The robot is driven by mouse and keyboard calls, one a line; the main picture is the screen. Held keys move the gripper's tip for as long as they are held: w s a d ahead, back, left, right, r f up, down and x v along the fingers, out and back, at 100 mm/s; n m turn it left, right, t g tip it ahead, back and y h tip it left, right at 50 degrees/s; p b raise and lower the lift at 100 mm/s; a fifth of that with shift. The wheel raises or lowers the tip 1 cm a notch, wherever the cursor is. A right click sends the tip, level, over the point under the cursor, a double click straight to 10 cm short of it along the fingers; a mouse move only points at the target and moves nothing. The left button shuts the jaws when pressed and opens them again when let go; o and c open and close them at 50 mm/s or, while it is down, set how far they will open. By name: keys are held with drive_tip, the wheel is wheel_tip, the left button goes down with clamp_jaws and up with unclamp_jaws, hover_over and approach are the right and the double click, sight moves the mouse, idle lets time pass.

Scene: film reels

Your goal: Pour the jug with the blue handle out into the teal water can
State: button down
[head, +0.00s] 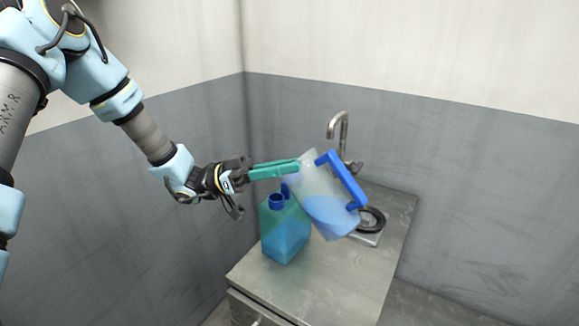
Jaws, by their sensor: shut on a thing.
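The jug (322,198) is clear with a blue handle (346,182) on its right side and blue liquid in its lower part. It is held in the air, tilted with its top toward the upper left. My gripper (293,166) has teal fingers shut on the jug near its upper left side; the exact contact is hard to see. The teal water can (284,238) stands upright on the counter, left of and below the jug. Its blue neck (277,202) is open, and blue liquid shows in its lower half. No stream of liquid is visible.
The metal counter (357,285) has bare room at the front and right. A tap (340,135) stands at the back. A dark round object (372,220) lies on the counter behind the jug. Grey walls (430,150) close off the back and left.

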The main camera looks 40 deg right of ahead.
drive_tip(key=shift+w+f+g, duration=0.1)
drive_tip(key=shift+f+g, duration=0.2)
drive_tip(key=shift+f, duration=0.25)
drive_tip(key=shift+r, duration=0.2)
drive_tip(key=shift+f, duration=0.1)
